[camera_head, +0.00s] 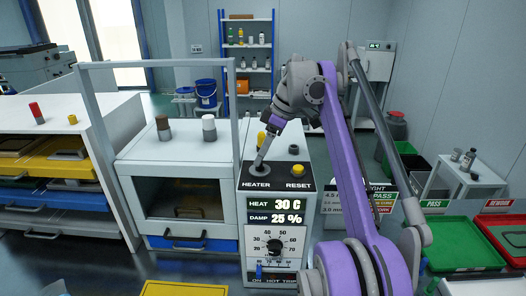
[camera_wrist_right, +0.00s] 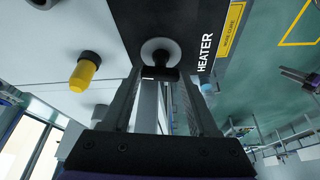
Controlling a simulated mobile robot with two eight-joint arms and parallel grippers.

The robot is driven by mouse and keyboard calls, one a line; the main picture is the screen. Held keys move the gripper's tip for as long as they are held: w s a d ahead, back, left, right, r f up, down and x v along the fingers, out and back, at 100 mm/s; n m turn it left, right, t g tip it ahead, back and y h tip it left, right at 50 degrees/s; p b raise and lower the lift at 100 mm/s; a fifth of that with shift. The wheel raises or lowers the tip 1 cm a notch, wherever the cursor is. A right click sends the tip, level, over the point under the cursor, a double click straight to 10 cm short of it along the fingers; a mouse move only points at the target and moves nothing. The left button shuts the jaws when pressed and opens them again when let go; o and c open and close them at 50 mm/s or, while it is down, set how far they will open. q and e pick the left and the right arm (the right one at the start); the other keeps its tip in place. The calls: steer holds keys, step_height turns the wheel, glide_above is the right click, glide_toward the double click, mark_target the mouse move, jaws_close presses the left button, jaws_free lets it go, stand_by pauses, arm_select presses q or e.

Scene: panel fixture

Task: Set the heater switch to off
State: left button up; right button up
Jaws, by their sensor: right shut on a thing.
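The heater switch (camera_head: 256,172) is on the dark top of the panel, above the HEATER label. In the right wrist view it is a round pale base with a dark lever (camera_wrist_right: 160,73). My right gripper (camera_head: 262,157) reaches down to it from above, leaning to the right. It is shut on the lever, with one finger on each side in the wrist view (camera_wrist_right: 160,82). The fingers hide part of the lever, so I cannot tell its setting. The display (camera_head: 274,204) reads HEAT 30 C and DAMP 25 %. A small grey part at the lower left edge may be my left gripper (camera_head: 55,288).
A yellow RESET button (camera_head: 298,170) sits right of the switch, and another yellow knob (camera_head: 261,138) stands behind. A numbered dial (camera_head: 274,246) is on the panel front. A white cabinet (camera_head: 178,160) stands to the left. Green (camera_head: 460,246) and red trays are at the right.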

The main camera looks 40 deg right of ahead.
steer(key=shift+d+n+g+y, duration=0.1)
steer(key=shift+n+g+y, duration=0.2)
steer(key=shift+n, duration=0.8)
steer(key=o, duration=1.4)
steer(key=shift+r, duration=0.1)
steer(key=shift+d+r, duration=0.1)
steer(key=shift+r, duration=0.15)
steer(key=shift+v, duration=1.05)
steer(key=s+d, duration=0.2)
steer(key=d, duration=0.1)
steer(key=s+d, duration=0.5)
steer(key=d, duration=0.1)
steer(key=shift+s+d+r, duration=0.1)
steer(key=shift+s+d, duration=0.1)
steer(key=shift+s, duration=0.15)
